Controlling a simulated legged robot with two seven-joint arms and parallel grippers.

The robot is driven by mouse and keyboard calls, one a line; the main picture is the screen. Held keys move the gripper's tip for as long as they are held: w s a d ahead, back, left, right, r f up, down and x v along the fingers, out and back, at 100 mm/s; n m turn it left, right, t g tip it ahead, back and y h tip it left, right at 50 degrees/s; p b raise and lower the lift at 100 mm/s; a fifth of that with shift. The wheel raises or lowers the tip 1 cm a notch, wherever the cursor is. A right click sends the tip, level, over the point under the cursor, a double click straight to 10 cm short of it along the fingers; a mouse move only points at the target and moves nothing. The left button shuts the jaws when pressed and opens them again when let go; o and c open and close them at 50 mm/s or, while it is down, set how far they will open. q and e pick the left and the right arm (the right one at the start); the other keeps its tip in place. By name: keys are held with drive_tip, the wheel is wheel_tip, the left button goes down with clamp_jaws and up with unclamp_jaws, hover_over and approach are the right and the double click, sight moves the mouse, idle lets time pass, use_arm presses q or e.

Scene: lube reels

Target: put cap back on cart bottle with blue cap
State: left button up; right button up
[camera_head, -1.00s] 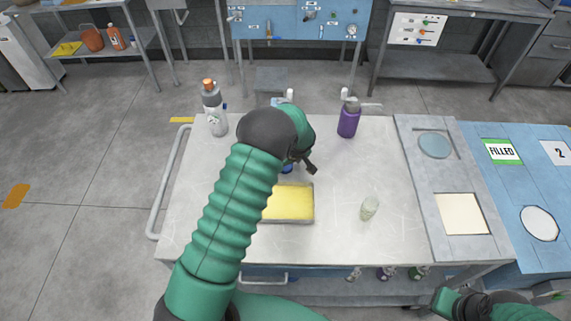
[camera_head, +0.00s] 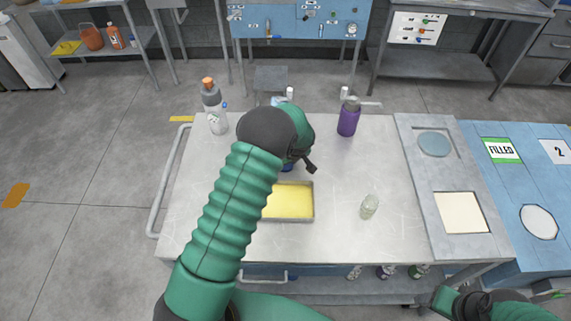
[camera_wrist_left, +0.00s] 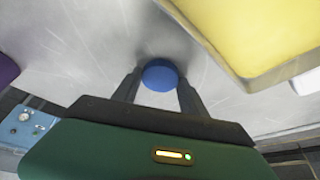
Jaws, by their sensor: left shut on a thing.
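The blue cap (camera_wrist_left: 160,75) sits between the two fingers of my left gripper (camera_wrist_left: 158,88) in the left wrist view, and the gripper is shut on it. In the head view only a sliver of the blue cap (camera_head: 287,168) shows under my left gripper (camera_head: 298,166), low over the cart top behind the yellow tray. A pale, bluish object (camera_head: 278,101) shows just beyond my left wrist. My wrist hides most of it, so I cannot tell whether it is the cap's bottle. My right gripper (camera_head: 442,298) is at the lower right, off the cart; its jaws are unclear.
The cart's front right is clear.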

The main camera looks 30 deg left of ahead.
use_arm(q)
drive_tip(key=shift+r, duration=0.15)
use_arm(e)
drive_tip(key=shift+f, duration=0.1)
use_arm(q)
drive_tip(key=shift+r, duration=0.3)
drive_tip(key=b+v, duration=0.1)
drive_tip(key=v, duration=0.1)
drive_tip(key=shift+s+r+b, duration=0.3)
drive_tip(key=shift+b, duration=0.05)
drive_tip(key=s+d+b, duration=0.1)
drive_tip(key=s+d, duration=0.1)
drive_tip(key=s, duration=0.2)
drive_tip(key=s+d+r+b, duration=0.1)
drive_tip(key=s, duration=0.4)
drive_tip(key=s+d+b, duration=0.1)
drive_tip(key=s+d, duration=0.1)
drive_tip(key=s, duration=0.2)
drive_tip(key=shift+s+d+r+b, duration=0.35)
drive_tip(key=shift+s+d, duration=0.05)
use_arm(e)
drive_tip(key=x, duration=0.2)
drive_tip(key=s+x, duration=0.1)
drive_tip(key=x, duration=0.2)
drive_tip(key=shift+s+f, duration=0.1)
drive_tip(key=shift+o, duration=0.5)
use_arm(q)
drive_tip(key=shift+w, duration=0.15)
